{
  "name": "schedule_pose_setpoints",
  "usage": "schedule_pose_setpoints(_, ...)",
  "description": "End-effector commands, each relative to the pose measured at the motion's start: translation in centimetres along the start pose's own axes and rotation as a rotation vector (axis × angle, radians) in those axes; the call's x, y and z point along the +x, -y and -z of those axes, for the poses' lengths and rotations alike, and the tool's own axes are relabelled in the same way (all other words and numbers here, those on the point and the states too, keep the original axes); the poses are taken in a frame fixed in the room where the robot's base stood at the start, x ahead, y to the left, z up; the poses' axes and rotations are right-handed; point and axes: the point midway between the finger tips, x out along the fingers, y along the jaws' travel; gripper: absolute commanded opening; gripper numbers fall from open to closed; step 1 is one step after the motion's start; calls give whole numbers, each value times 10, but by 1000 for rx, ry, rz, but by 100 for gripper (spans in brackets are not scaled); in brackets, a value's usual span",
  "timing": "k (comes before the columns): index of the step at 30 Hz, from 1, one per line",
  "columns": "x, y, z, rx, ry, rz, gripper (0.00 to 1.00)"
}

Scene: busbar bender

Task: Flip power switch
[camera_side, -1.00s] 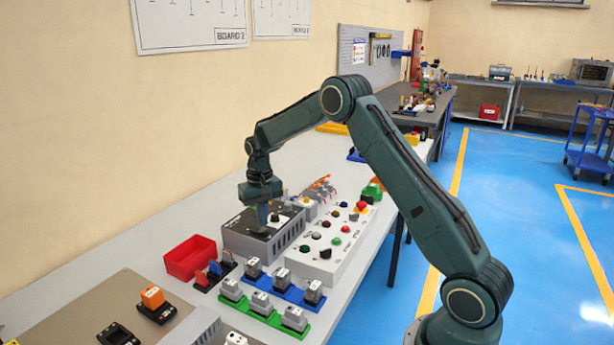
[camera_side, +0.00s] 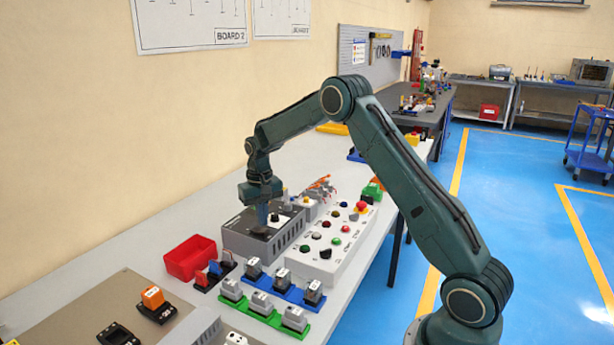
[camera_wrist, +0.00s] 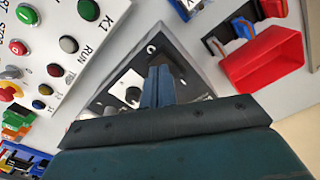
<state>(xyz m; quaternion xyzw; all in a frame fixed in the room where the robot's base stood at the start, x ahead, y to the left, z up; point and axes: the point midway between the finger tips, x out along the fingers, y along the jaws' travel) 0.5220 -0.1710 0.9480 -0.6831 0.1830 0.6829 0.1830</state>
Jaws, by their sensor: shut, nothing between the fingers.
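The grey power box (camera_side: 262,243) stands on the bench with a dark top panel. In the wrist view the box (camera_wrist: 205,66) shows a black knob (camera_wrist: 132,95) on a white patch and a dark part just beyond my fingers. I cannot make out the power switch clearly or its position; my fingers hide part of the panel.
A white button panel (camera_side: 326,240) with coloured buttons stands right beside the box. A red bin (camera_side: 190,258) and small modules on blue (camera_side: 288,291) and green (camera_side: 262,315) rails lie in front. The bench behind the red bin is clear.

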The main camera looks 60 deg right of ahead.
Motion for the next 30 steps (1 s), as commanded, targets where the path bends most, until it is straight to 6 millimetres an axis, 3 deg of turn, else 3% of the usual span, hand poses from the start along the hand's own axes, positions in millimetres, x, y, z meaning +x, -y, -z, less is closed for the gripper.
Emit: schedule_pose_setpoints(30,11,0,0,0,1,0,0)
